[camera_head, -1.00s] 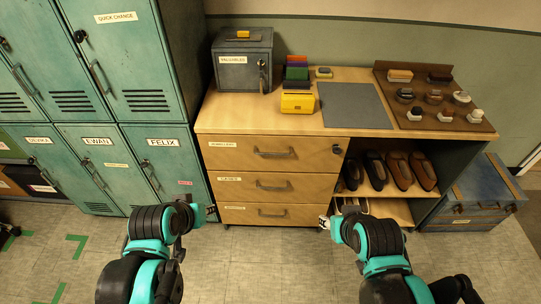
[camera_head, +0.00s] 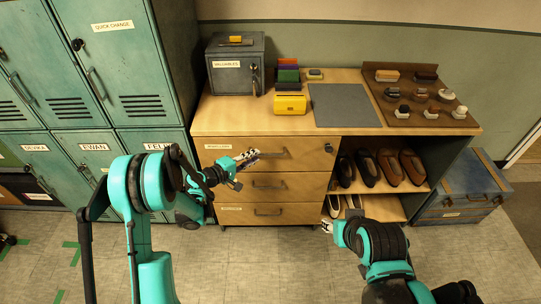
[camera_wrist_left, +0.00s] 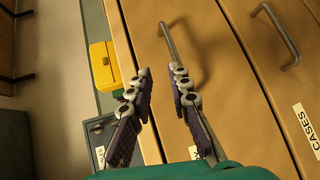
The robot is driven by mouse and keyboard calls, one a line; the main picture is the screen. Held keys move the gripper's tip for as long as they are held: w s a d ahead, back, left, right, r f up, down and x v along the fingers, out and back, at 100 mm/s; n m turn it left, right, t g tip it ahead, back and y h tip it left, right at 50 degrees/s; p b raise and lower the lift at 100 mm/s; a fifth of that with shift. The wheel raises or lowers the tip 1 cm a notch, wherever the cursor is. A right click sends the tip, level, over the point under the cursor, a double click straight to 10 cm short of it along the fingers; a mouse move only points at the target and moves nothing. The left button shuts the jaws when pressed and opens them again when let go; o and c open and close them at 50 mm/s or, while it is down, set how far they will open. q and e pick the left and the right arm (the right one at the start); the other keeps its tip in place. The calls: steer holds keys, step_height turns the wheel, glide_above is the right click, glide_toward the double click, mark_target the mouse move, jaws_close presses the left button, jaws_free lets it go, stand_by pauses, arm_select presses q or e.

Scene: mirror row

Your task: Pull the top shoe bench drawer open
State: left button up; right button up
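The shoe bench (camera_head: 208,120) has a stack of three wooden drawers on its left side. The top drawer (camera_head: 305,158) is shut and has a grey bar handle (camera_head: 273,154). My left gripper (camera_head: 250,158) is just in front of the top drawer, at the left end of that handle. In the left wrist view, the left gripper (camera_wrist_left: 160,72) is open and empty. The handle (camera_wrist_left: 168,42) lies just beyond its fingertips, close to the right finger. Contact cannot be told. My right gripper (camera_head: 327,227) is low, by the bench's lower front; its fingers are too small to read.
Lockers (camera_head: 145,60) stand close on the left. On the bench top are a grey metal box (camera_head: 232,78), a yellow case (camera_head: 290,104) and a board of shoe-care items (camera_head: 390,90). Shoes (camera_head: 390,168) fill the open shelves. A blue chest (camera_head: 470,190) stands at right.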

mark_target(268, 154)
arm_select(q)
steer(key=shift+n+t+h, duration=0.3)
steer(key=shift+n+h, duration=0.2)
steer(key=shift+n, duration=0.1)
steer(key=w+d+f, duration=0.1)
steer(key=w+d, duration=0.1)
steer(key=w+d+f+b, duration=0.1)
steer(key=d+f, duration=0.1)
steer(key=w+d+f+b, duration=0.1)
steer(key=w+d, duration=0.1)
steer(key=shift+w+f, duration=0.3)
steer(key=shift+w, duration=0.05)
jaws_close()
